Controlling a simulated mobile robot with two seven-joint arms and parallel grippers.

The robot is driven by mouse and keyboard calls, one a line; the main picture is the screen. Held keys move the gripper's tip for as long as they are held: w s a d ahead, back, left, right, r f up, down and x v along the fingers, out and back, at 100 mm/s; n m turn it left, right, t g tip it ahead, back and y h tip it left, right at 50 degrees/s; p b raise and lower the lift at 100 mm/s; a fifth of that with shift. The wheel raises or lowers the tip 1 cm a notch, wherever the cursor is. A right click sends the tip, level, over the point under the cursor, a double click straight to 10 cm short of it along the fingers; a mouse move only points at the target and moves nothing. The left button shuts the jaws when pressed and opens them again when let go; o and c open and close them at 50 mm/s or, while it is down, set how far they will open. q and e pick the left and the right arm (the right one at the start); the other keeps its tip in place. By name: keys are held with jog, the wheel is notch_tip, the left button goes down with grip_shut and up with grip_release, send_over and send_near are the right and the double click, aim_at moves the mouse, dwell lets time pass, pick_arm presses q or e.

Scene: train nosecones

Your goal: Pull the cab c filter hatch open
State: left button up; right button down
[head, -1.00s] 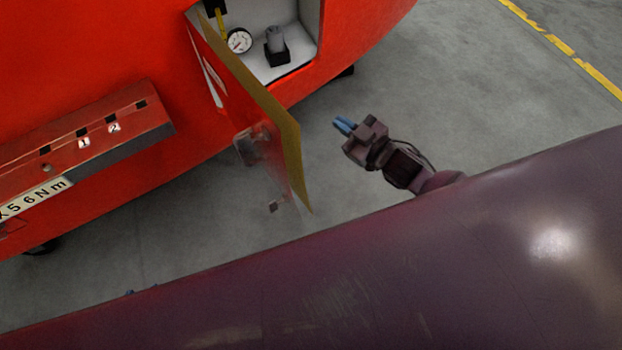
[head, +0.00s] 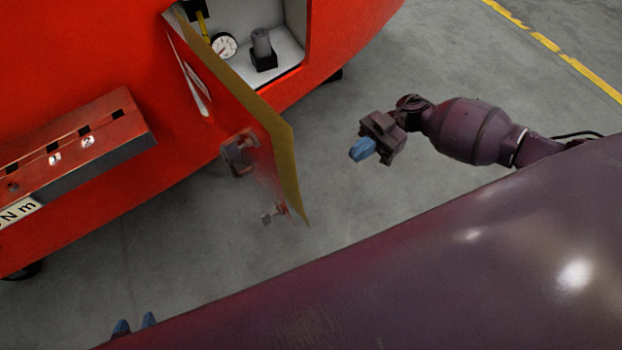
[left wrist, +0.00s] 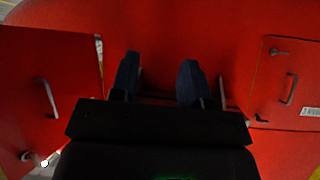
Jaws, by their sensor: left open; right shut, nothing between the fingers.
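A red hatch door (head: 235,100) with a yellowish edge stands swung open from a compartment (head: 285,40) in the red nosecone. A handle (head: 238,153) and a small latch (head: 270,216) stick out from its outer face. No readable name marks it as the cab c filter hatch. My right gripper (head: 362,149) is shut and empty, to the right of the door and apart from it. My left gripper (head: 134,326) is open at the bottom left, mostly hidden by my body. In the left wrist view its blue fingers (left wrist: 158,80) are apart, between two red panels with handles (left wrist: 48,98) (left wrist: 288,89).
A gauge (head: 224,45) and a grey cylinder (head: 262,45) on a black block are inside the compartment. A red ledge (head: 75,150) with numbered slots juts out at left. Grey floor (head: 420,70) with a yellow line is clear at upper right.

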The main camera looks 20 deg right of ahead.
pick_arm(q)
jog(key=shift+s+r+p, duration=0.2)
jog(key=shift+s+p, duration=0.1)
jog(key=shift+p, duration=0.3)
pick_arm(e)
jog(key=r+x, duration=0.1)
jog(key=x, duration=1.3)
jog(key=shift+f, duration=0.4)
jog(key=shift+s, duration=0.1)
